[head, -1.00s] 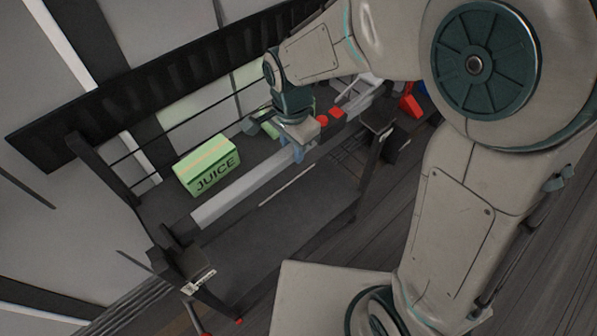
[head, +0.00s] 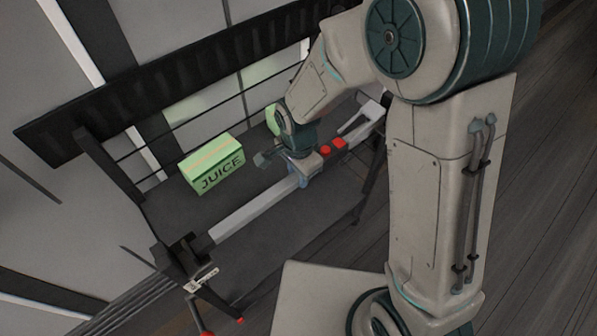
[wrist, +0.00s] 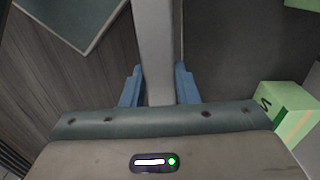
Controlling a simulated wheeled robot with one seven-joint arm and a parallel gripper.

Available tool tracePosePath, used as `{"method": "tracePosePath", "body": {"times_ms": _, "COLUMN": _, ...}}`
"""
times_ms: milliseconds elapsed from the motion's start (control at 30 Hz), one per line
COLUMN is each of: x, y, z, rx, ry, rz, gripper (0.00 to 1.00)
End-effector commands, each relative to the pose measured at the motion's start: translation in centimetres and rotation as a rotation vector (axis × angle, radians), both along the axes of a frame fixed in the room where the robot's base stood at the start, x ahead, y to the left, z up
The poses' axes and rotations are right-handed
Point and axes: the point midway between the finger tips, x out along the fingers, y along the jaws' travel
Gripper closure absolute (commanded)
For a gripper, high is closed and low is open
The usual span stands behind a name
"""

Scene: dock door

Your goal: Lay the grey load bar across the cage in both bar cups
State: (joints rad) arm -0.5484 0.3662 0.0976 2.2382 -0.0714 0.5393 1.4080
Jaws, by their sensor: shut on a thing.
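The grey load bar (head: 248,213) runs diagonally over the cage (head: 291,228). My gripper (head: 298,181) is shut on it partway along; in the wrist view the bar (wrist: 154,45) passes between my blue fingers (wrist: 157,88). The bar's lower left end meets the dark bar cup (head: 180,254) on the cage's left corner; I cannot tell whether it is seated inside. The bar's far end has a pale fitting (head: 362,117) and red parts (head: 332,147) near it. The other cup, on the right side, is hidden behind my arm.
A green juice box (head: 213,164) stands in the cage, left of the bar; it also shows in the wrist view (wrist: 288,108). Dark rails (head: 190,147) line the back. A red-ended handle (head: 208,332) sticks out at the front left. Wooden floor lies to the right.

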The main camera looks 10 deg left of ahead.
Motion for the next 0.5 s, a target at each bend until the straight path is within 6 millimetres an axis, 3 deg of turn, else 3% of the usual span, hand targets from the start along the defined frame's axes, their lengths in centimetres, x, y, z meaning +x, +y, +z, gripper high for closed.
{"method": "tracePosePath", "body": {"times_ms": 300, "x": 0.07, "y": 0.06, "z": -0.35, "rx": 0.002, "ry": -0.003, "rz": 0.001, "gripper": 1.0}}
{"method": "tracePosePath", "body": {"times_ms": 333, "x": 0.01, "y": 0.02, "z": -0.42, "rx": 0.0, "ry": 0.0, "rz": 0.001, "gripper": 0.7}}
{"method": "tracePosePath", "body": {"times_ms": 400, "x": 0.0, "y": 0.01, "z": -0.31, "rx": 0.0, "ry": 0.0, "rz": 0.001, "gripper": 0.51}}
{"method": "tracePosePath", "body": {"times_ms": 500, "x": 0.0, "y": 0.01, "z": -0.31, "rx": 0.0, "ry": 0.0, "rz": 0.001, "gripper": 0.51}}
